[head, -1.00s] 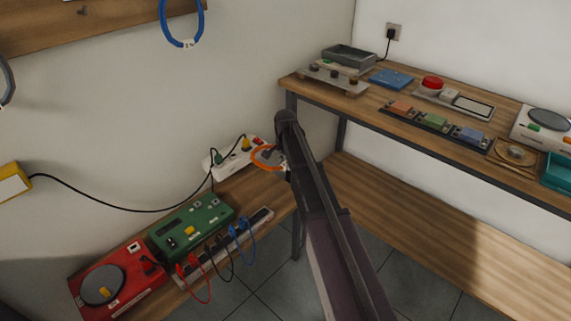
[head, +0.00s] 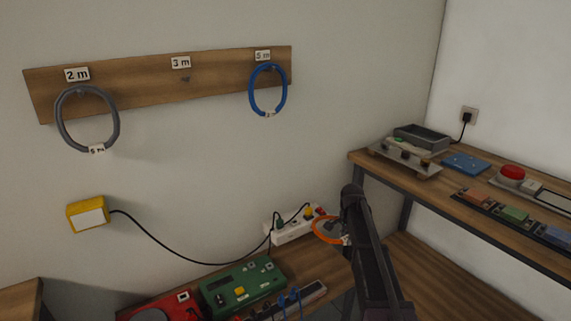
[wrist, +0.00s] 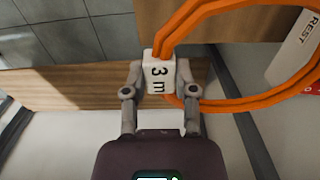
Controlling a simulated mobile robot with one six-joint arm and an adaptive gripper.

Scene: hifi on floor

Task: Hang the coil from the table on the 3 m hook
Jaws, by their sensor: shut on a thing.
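An orange coil (wrist: 212,12) with a white tag (wrist: 158,72) reading "3 m" is in my gripper (wrist: 160,85). The jaws are shut on the tag, and the loop reaches up and right in the wrist view. In the head view the coil (head: 325,232) shows partly behind my arm, in front of the white power strip. The hook under the "3 m" label (head: 181,62) is a small dark peg (head: 186,79) in the middle of the wall board (head: 215,76). No coil hangs there.
A grey coil (head: 61,125) hangs under the "2 m" label and a blue coil (head: 251,90) under "5 m". A yellow box (head: 88,214) with a black cable is on the wall below. A workbench (head: 376,168) with devices stands right. The wall between the hung coils is clear.

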